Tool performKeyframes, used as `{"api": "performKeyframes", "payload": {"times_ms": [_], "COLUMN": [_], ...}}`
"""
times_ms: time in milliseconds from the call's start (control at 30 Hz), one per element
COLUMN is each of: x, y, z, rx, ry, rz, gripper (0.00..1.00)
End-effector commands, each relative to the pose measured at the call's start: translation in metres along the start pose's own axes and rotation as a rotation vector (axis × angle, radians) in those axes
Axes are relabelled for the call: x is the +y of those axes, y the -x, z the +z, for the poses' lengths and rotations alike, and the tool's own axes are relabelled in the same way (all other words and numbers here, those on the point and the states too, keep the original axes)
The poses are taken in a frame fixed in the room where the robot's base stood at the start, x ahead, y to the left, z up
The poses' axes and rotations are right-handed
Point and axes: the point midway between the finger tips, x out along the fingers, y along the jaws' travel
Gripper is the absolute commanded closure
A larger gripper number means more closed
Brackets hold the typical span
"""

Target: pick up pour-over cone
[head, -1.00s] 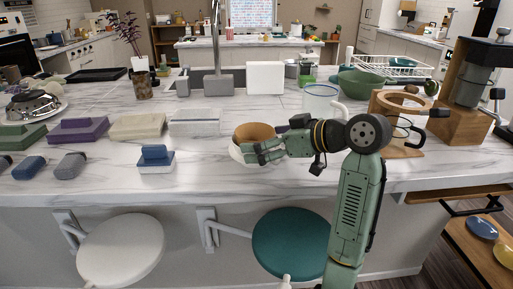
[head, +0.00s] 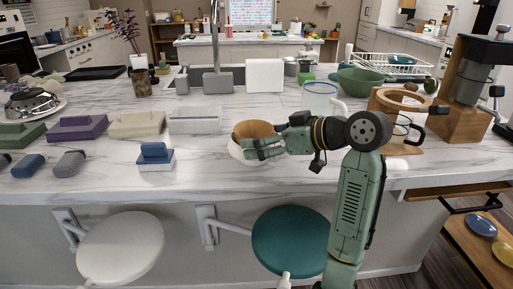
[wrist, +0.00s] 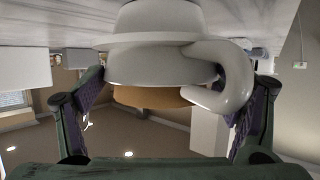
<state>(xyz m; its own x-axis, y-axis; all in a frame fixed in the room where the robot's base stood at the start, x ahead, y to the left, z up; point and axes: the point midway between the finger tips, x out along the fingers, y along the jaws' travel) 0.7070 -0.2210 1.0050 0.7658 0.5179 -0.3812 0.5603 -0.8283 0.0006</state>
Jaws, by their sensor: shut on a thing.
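The pour-over cone (head: 238,152) is white with a brown inside. It is at the front middle of the marble counter in the head view. In the wrist view the white cone (wrist: 150,65) appears upside down, with its looped handle at the right and a tan part below. My gripper (head: 262,149) reaches it from the right and is shut on it. In the wrist view one finger of my gripper (wrist: 163,85) is on each side of the cone. The fingertips are partly hidden behind it. I cannot tell whether the cone's base is clear of the counter.
A blue-and-white block (head: 155,157) stands left of the cone, with a clear container (head: 195,121) behind. A wooden stand (head: 375,118) with a glass vessel is to the right, near a green bowl (head: 362,82). Two stools, white (head: 120,248) and teal (head: 285,243), stand below the counter edge.

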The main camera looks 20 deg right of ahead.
Motion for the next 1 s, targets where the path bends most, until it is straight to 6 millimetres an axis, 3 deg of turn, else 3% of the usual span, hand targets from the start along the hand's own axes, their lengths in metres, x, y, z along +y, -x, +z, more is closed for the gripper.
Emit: {"api": "performKeyframes", "payload": {"times_ms": [267,733,1000], "x": [0.0,0.0,-0.019], "y": [0.001,0.014,0.045], "z": [-0.002,-0.034,-0.022], "rx": [-0.002,0.001,0.001], "ry": [0.001,0.002,0.002], "rz": [-0.001,-0.001,0.002], "gripper": [0.52,0.52,0.52]}}
